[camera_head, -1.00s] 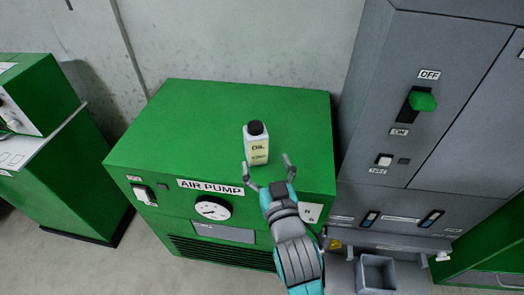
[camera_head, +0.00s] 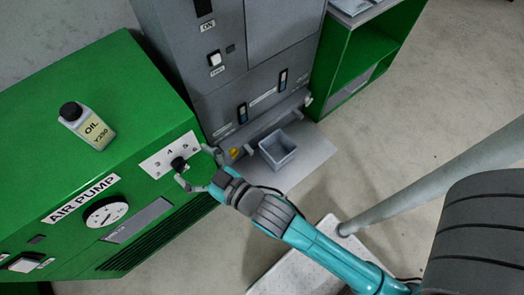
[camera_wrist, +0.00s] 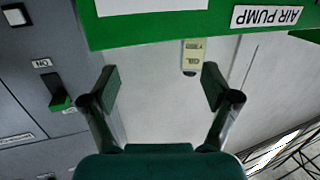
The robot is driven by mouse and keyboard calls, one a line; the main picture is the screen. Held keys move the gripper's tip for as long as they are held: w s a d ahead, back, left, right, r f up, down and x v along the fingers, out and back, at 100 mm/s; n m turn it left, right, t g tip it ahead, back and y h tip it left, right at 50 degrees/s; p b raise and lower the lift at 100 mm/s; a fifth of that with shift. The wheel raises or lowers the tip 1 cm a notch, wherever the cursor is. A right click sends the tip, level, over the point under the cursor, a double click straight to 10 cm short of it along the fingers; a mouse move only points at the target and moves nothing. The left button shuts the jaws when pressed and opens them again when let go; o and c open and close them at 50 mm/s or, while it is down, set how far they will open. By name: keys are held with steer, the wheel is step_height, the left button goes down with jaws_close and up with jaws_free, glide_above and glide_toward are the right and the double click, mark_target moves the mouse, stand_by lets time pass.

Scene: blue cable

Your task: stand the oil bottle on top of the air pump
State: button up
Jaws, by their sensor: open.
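My gripper (camera_head: 199,168) is open and empty. It is off the pump's front right corner, by the numbered knob panel, clear of the bottle. In the wrist view, the bottle (camera_wrist: 191,58) shows upside down beyond my open fingers (camera_wrist: 160,87), partly cut off by the pump's green edge (camera_wrist: 150,30).
A tall grey cabinet (camera_head: 215,85) with switches stands right beside the pump. A small grey open bin (camera_head: 278,150) is at its foot. A green shelf unit (camera_head: 365,50) stands farther right. The floor (camera_head: 440,100) to the right is open.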

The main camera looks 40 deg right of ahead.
steer(key=s+d+f+m+h, duration=0.1)
steer(key=s+d, duration=0.3)
steer(key=s, duration=0.5)
steer(key=s+d+f+m+g+h, duration=0.1)
steer(key=s+d, duration=0.3)
steer(key=s, duration=0.6)
steer(key=s+d+f+m+h, duration=0.1)
steer(key=s+d, duration=0.3)
steer(key=s, duration=0.5)
steer(key=shift+s+g+h, duration=0.3)
steer(key=shift+h, duration=0.4)
